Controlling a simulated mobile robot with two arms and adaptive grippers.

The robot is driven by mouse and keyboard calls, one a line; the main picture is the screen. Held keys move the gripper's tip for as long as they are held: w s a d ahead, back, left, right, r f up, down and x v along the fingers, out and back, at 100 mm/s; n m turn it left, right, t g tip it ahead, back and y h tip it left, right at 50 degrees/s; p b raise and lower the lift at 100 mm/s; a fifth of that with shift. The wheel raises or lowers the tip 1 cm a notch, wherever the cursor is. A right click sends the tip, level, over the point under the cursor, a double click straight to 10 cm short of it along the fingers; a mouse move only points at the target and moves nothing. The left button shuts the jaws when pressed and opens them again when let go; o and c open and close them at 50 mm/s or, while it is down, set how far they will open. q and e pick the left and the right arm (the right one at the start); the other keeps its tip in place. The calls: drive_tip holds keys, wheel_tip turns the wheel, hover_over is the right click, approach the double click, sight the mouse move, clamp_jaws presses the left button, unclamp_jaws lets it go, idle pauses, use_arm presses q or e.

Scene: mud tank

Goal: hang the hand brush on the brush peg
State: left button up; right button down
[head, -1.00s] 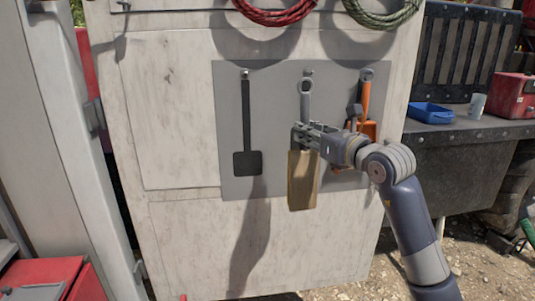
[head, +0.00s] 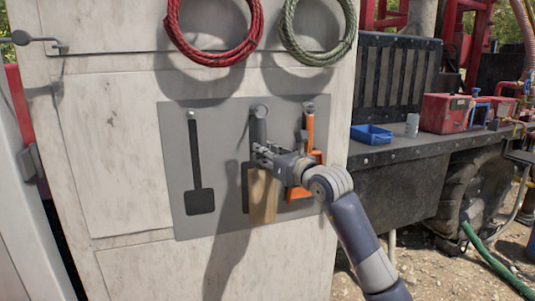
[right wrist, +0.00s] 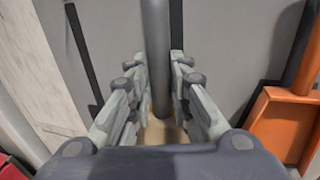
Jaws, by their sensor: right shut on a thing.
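The hand brush (head: 263,197) hangs upright in my right gripper (head: 264,153), with its pale bristle block below and its grey handle above. The gripper is shut on the handle; the right wrist view shows the handle (right wrist: 156,55) between the two fingers (right wrist: 155,92). The handle's top end is at the middle peg of the grey tool board (head: 226,220), over a dark brush outline partly hidden behind the brush. The top end covers the peg, and I cannot tell whether the peg is through its hole. My left gripper is not in view.
An orange tool (head: 308,125) hangs close to the right of the brush. A dark outline (head: 200,200) under an empty peg (head: 191,114) is to the left. Red (head: 214,60) and green (head: 318,58) coils hang above. A bench with a blue tray (head: 371,135) is at right.

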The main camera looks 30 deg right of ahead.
drive_tip(key=shift+w+d+f, duration=0.25)
drive_tip(key=shift+w, duration=0.7)
drive_tip(key=shift+w+d+f, duration=0.25)
drive_tip(key=shift+w+d, duration=0.05)
drive_tip(key=shift+w, duration=0.65)
drive_tip(key=shift+w+d+f, duration=0.25)
drive_tip(key=shift+w, duration=0.7)
drive_tip(key=c, duration=1.4)
unclamp_jaws()
drive_tip(key=s, duration=1.2)
drive_tip(key=shift+a+f, duration=0.1)
